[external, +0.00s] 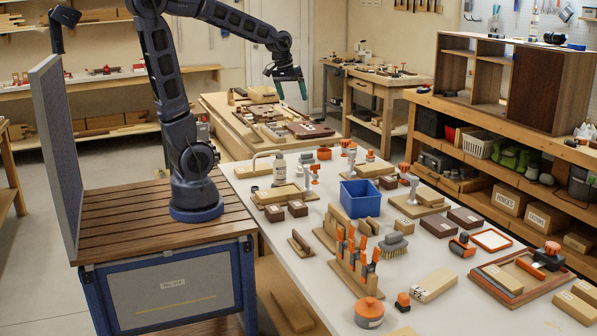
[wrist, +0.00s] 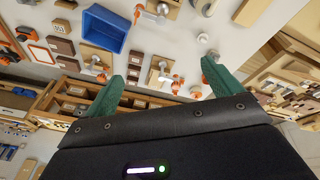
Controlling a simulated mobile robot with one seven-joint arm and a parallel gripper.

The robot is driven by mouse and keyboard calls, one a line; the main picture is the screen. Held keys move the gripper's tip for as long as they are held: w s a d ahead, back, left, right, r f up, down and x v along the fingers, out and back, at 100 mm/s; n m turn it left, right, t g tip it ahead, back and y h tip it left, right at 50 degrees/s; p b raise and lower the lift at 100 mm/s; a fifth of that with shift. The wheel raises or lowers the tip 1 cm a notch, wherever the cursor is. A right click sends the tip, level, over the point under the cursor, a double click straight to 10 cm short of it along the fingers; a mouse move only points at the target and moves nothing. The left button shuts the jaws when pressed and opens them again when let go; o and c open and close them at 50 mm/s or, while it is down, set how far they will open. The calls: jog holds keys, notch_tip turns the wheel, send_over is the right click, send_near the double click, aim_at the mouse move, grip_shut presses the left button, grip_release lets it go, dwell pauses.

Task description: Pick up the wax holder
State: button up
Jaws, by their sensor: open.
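No thing in view is clearly marked as the wax holder. A round orange lidded pot (external: 369,312) with a white label stands at the near front of the white table, and a small orange cup (external: 324,153) stands near its far edge. I cannot tell whether either is the wax holder. My gripper (external: 290,88) is raised high beyond the far end of the white table, well away from both. Its two green fingers are spread with nothing between them, as the wrist view (wrist: 172,58) also shows.
The white table (external: 325,265) is crowded. A blue bin (external: 359,199) stands mid-table, with a rack of orange-handled tools (external: 355,262), a brush (external: 393,244) and wooden blocks around it. A second bench (external: 232,133) with wood pieces lies behind. Shelving (external: 497,125) stands at the right.

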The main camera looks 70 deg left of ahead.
jog(key=w+a+f+n+g, duration=0.1)
jog(key=w+a+f+n, duration=0.35)
jog(key=w+a, duration=0.4)
jog(key=n+g, duration=0.2)
jog(key=n, duration=0.5)
send_over(307, 158)
jog(key=a, duration=0.1)
notch_tip(307, 158, down, 25)
jog(key=shift+w+r, duration=0.1)
jog(key=shift+w, duration=0.05)
jog(key=shift+a+f, duration=0.2)
jog(key=shift+f, duration=0.35)
notch_tip(307, 158, down, 10)
jog(key=shift+d+f, duration=0.1)
jog(key=c, duration=1.2)
jog(key=shift+o, duration=0.2)
jog(key=shift+w+r, duration=0.1)
jog(key=shift+r, duration=0.1)
